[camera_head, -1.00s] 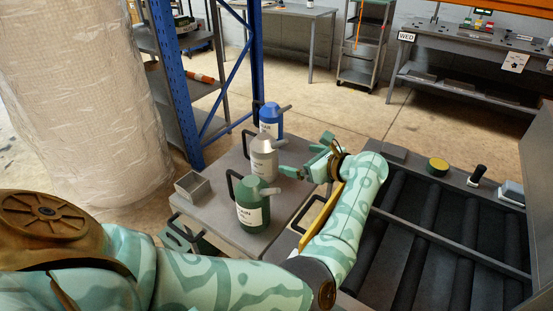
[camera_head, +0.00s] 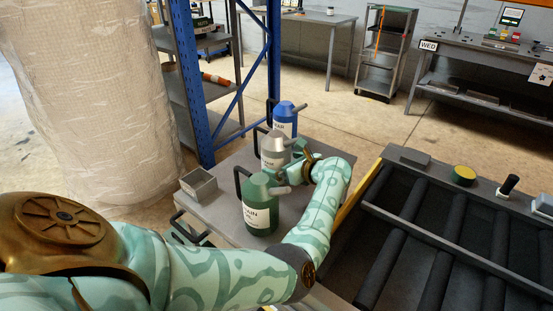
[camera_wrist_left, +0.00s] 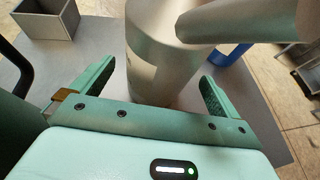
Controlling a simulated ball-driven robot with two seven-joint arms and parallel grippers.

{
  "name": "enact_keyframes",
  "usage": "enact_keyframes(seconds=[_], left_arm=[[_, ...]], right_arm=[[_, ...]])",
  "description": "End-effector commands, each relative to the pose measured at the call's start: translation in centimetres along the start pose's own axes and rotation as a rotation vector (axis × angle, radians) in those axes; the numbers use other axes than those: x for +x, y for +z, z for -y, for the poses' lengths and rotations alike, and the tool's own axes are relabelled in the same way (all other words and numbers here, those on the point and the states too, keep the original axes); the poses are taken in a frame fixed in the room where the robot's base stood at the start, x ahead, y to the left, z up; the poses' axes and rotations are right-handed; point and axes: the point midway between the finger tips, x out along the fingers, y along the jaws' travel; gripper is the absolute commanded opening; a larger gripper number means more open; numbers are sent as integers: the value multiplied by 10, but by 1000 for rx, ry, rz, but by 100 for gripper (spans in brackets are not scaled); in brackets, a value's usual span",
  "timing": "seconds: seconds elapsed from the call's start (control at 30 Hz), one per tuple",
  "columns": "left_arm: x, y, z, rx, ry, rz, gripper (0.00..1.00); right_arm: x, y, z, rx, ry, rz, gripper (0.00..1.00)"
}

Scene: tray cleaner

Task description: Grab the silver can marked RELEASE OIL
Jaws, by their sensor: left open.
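The silver can (camera_head: 272,153) stands upright on the grey cart top, between a green can (camera_head: 262,212) in front and a blue can (camera_head: 286,122) behind. Its label is too small to read. My left gripper (camera_head: 284,171) is at the silver can's near right side, partly hiding its lower body. In the left wrist view the fingers (camera_wrist_left: 158,78) are spread, with the silver can's body (camera_wrist_left: 160,50) between or just ahead of them; a gap shows beside the right finger. The can's spout extends to the upper right there. My right gripper is out of view.
A small open grey box (camera_head: 199,188) sits on the cart (camera_head: 225,168), left of the cans. The roller tray station (camera_head: 440,235) is at the right. A blue rack post (camera_head: 190,85) stands behind the cart, beside a wrapped pallet (camera_head: 90,90).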

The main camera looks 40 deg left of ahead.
Motion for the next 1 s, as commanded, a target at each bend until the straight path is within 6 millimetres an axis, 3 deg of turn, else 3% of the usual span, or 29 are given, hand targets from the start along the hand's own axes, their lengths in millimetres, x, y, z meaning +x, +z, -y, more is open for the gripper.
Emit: enact_keyframes(seconds=[0.17, 0.43, 0.47, 0.7, 0.73, 1.0], left_arm=[[28, -2, 0, 2, 2, 0, 100], [31, 0, 0, 1, 0, -1, 100], [31, 0, 0, 1, 1, -1, 94], [31, 0, 0, 1, 0, -1, 28], [31, 2, 1, -1, -1, 5, 24], [29, 7, 1, -2, -1, 4, 24]], right_arm=[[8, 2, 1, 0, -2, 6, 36], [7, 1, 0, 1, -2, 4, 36], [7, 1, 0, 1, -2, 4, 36], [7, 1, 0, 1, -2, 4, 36], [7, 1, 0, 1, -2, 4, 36], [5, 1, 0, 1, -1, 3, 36]])
